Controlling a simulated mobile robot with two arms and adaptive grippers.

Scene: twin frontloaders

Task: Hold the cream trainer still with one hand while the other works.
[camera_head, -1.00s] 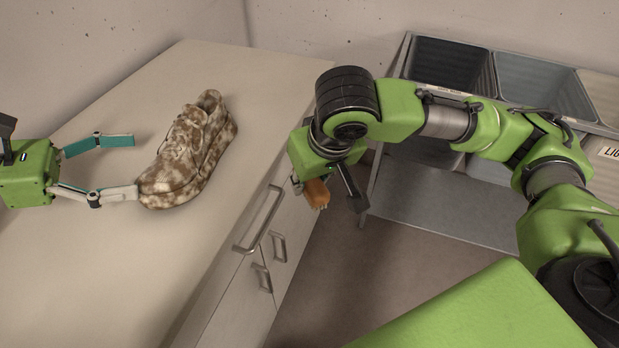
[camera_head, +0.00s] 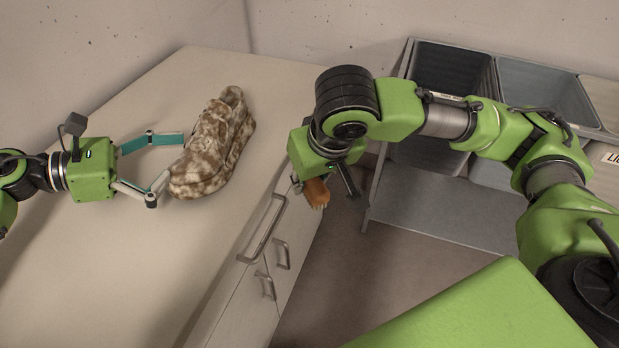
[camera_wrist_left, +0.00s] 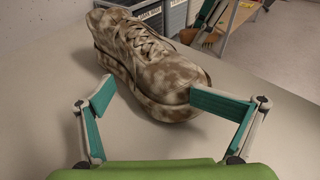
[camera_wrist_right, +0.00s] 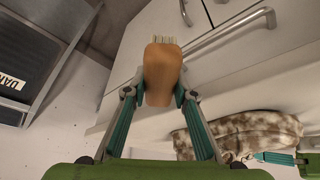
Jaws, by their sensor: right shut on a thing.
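The cream trainer (camera_head: 212,143), blotched with brown dirt, stands upright on the worktop. Its toe points toward my left gripper (camera_head: 172,158), which is open at the toe end. In the left wrist view the trainer (camera_wrist_left: 140,60) has its toe near the fingers; the right-hand finger lies against or very close to the toe side, and the other finger is apart from it. My right gripper (camera_wrist_right: 162,95) is shut on a wooden-backed brush (camera_wrist_right: 162,70) with pale bristles. In the head view the brush (camera_head: 317,192) hangs beyond the worktop's front edge, clear of the trainer.
The pale worktop (camera_head: 130,240) is bare around the trainer. Drawers with metal handles (camera_head: 262,230) are below its edge. A rack with grey bins (camera_head: 545,88) stands at the back right. Walls close off the back and left.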

